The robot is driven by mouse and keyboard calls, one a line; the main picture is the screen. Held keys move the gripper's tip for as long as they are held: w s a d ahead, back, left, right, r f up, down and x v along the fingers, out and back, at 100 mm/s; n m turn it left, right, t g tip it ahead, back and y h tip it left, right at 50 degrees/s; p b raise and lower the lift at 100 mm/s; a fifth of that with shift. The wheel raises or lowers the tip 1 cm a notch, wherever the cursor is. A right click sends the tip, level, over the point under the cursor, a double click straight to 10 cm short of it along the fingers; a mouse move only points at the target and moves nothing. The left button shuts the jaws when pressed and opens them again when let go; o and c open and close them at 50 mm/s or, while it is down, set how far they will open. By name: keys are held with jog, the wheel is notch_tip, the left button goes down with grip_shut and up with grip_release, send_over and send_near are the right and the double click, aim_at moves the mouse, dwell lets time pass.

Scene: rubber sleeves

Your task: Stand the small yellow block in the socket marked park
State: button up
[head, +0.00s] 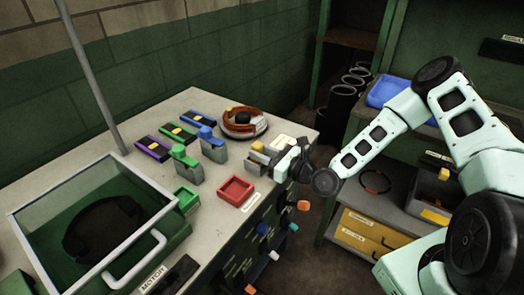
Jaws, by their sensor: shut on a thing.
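A small yellow block (258,147) shows above a grey block at the right part of the bench top. My gripper (267,153) reaches in from the right and is shut, with the yellow block at its fingertips. The fingers are small and partly hidden, so their exact hold is hard to see. I cannot tell whether the yellow block touches the grey block (254,166) below it. No marking that reads park is legible, so I cannot tell which socket it is.
Green (184,155) and blue (208,136) pieces stand on grey blocks to the left. A red tray (236,190) and green tray (187,198) sit nearer. A clear-walled box (155,245) fills the bench's left. The bench edge is close under my gripper.

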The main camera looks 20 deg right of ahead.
jog(key=shift+f, duration=0.1)
jog(key=o, duration=1)
